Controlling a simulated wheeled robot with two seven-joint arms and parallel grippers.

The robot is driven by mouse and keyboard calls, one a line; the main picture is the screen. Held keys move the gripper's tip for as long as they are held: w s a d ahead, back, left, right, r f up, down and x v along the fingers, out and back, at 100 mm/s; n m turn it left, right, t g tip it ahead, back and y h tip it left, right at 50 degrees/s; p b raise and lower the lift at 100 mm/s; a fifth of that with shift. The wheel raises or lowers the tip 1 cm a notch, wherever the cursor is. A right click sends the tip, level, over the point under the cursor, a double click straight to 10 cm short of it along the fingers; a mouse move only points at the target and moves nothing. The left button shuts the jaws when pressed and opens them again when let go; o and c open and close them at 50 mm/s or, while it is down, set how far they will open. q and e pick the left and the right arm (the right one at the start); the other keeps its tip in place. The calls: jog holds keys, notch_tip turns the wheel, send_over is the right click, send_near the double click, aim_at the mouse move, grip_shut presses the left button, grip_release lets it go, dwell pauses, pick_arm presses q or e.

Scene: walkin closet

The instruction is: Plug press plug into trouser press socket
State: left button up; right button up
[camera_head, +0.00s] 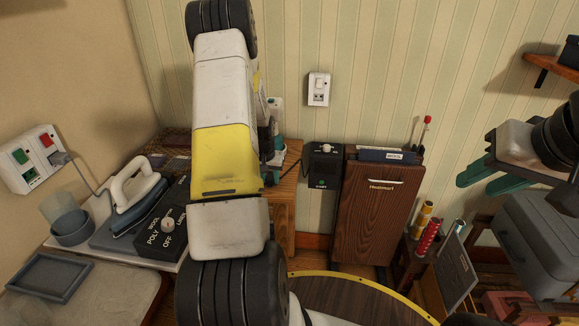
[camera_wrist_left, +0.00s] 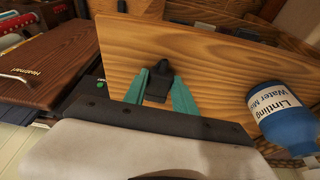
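My left gripper (camera_head: 277,150) is by the striped wall, mostly hidden behind my own arm. In the left wrist view its teal fingers (camera_wrist_left: 160,82) are closed in on both sides of a small black plug (camera_wrist_left: 158,72), in front of a wooden panel. My right gripper (camera_head: 484,178) is at the right, its teal fingers apart and empty. I cannot tell which is the press's socket.
A black control box (camera_head: 323,165) is beside the press. An iron (camera_head: 136,196) and black dial box (camera_head: 166,225) are on the left table; a double socket (camera_head: 32,157) is on the left wall. A blue bottle (camera_wrist_left: 287,124) is close to the left gripper.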

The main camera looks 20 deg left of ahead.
aim_at(270, 178)
pick_arm(q)
grip_shut()
grip_release()
grip_shut()
jog(key=shift+r, duration=3.05)
